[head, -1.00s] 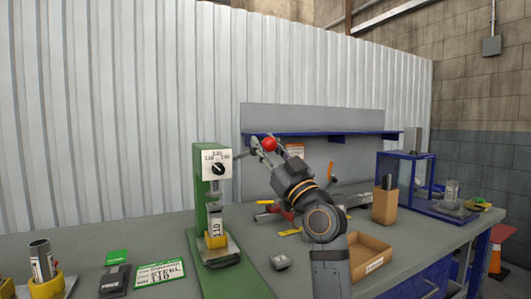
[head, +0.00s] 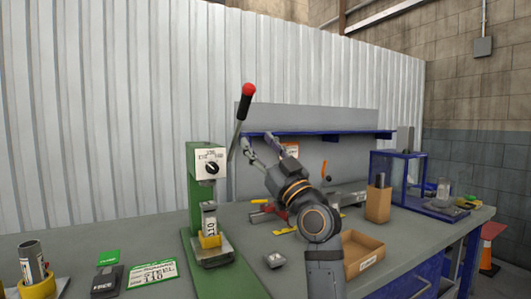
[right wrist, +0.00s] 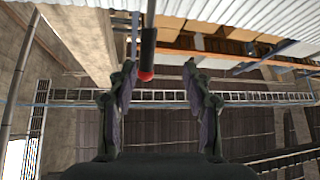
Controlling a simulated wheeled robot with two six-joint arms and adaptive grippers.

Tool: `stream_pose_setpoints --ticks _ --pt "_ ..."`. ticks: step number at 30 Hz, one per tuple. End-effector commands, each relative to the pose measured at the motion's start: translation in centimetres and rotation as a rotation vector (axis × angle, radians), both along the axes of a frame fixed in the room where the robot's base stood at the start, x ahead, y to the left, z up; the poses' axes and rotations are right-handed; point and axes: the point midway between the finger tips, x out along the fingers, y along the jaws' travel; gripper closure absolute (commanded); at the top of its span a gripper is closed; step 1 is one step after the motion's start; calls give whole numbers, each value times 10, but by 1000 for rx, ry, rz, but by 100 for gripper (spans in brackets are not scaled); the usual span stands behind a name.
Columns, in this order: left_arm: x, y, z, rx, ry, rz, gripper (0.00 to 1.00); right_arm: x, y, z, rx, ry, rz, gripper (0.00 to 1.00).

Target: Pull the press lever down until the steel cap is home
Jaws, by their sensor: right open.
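The green press (head: 203,190) stands on the bench with a white dial plate on its head. Its lever (head: 244,106) points steeply up, with a black grip and a red ball end. A grey labelled cylinder (head: 209,217) sits upright in a yellow holder (head: 209,241) under the press head; I cannot make out the steel cap separately. My right gripper (head: 258,140) is open and empty, below the red ball and right of the lever rod. In the right wrist view the lever's red end (right wrist: 146,76) shows between the open fingers, nearer the left one. My left gripper is out of view.
A blue-framed case (head: 400,180) stands at the right. A blue shelf (head: 320,135) runs behind my right gripper. A labelled cylinder (head: 32,262) stands at the left.

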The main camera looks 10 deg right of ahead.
Motion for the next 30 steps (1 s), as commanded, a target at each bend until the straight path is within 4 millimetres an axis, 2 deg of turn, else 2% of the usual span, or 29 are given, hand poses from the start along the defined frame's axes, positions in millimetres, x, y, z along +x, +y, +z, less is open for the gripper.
stream_pose_setpoints --ticks 10,15,20,30 --pt "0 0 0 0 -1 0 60 -53 -30 -45 -4 3 -3 50" --pt "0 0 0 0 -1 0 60 -75 -42 -62 -3 1 -4 50" --pt "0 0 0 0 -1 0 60 -84 -45 -67 -1 1 -1 50" --pt "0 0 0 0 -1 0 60 -84 -46 -67 0 0 0 50"
